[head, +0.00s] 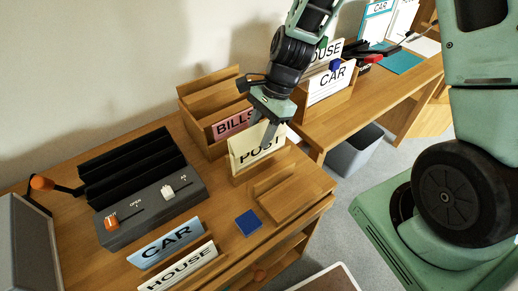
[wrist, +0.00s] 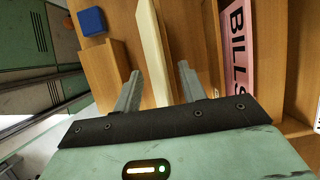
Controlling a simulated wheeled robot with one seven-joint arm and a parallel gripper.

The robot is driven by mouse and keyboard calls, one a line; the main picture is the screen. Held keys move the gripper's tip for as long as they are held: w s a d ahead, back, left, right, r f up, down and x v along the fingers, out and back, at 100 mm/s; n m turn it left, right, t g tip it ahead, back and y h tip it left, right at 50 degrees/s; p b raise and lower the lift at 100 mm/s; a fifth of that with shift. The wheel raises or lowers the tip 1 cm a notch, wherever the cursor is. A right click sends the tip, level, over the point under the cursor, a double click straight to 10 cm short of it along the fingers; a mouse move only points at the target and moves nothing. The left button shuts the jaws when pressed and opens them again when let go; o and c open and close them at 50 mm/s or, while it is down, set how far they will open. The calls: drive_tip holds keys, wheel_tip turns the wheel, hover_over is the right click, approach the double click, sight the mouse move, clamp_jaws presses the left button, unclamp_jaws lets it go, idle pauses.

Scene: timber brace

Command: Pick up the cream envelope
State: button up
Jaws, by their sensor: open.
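My gripper (head: 268,138) is open and points down at the envelope's top edge. In the wrist view the envelope (wrist: 153,40) shows as a narrow cream edge between the two spread fingers of my gripper (wrist: 160,75). There is a gap on each side, wider toward the right finger.
The pink BILLS card (head: 229,123) stands in a wooden box behind, close to the right finger in the wrist view (wrist: 238,50). A blue block (head: 248,222) lies in front. CAR (head: 165,244) and HOUSE (head: 180,270) signs and a grey switch box (head: 150,212) are left.

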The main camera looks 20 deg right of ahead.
drive_tip(key=shift+c, duration=0.3)
clamp_jaws()
drive_tip(key=shift+w+r, duration=0.1)
drive_tip(key=shift+r, duration=0.05)
